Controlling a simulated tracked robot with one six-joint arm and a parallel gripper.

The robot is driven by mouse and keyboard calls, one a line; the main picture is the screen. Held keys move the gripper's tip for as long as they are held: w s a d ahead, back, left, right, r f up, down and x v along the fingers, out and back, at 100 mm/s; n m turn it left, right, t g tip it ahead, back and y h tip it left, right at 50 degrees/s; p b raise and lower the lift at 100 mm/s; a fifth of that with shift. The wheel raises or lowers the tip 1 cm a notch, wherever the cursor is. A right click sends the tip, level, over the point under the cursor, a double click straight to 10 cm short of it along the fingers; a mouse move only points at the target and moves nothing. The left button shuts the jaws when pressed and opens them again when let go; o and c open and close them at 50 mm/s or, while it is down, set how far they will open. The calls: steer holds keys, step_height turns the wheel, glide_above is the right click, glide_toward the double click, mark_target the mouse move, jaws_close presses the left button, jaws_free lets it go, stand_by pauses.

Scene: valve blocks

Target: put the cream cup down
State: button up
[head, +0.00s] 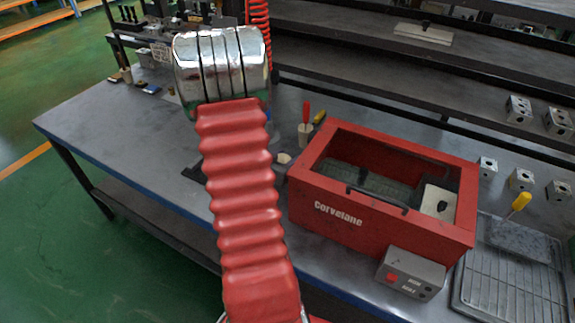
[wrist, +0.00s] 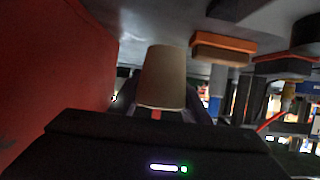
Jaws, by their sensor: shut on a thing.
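In the wrist view the cream cup (wrist: 164,72) stands between the dark fingers of my gripper (wrist: 162,98), which is shut on it. In the head view a small cream shape, probably this cup (head: 284,158), shows just right of my red arm and close to the left end of the red box (head: 355,233). My gripper is mostly hidden behind the arm there. I cannot tell whether the cup's base touches the bench (head: 130,120).
A pale holder (head: 304,134) with red and yellow-handled tools stands behind the box's left end. A grey control box (head: 411,273) is in front of the red box. A wire rack (head: 505,285) lies at right. The bench's left part has free room.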

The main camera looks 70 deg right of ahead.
steer(key=shift+f, duration=0.95)
steer(key=shift+s+f, duration=0.2)
steer(key=shift+f, duration=0.35)
steer(key=o, duration=1)
steer(key=shift+f, duration=0.1)
steer(key=shift+w+a+r, duration=0.1)
steer(key=shift+a+r, duration=0.15)
steer(key=shift+a, duration=0.1)
steer(key=shift+v, duration=3.4)
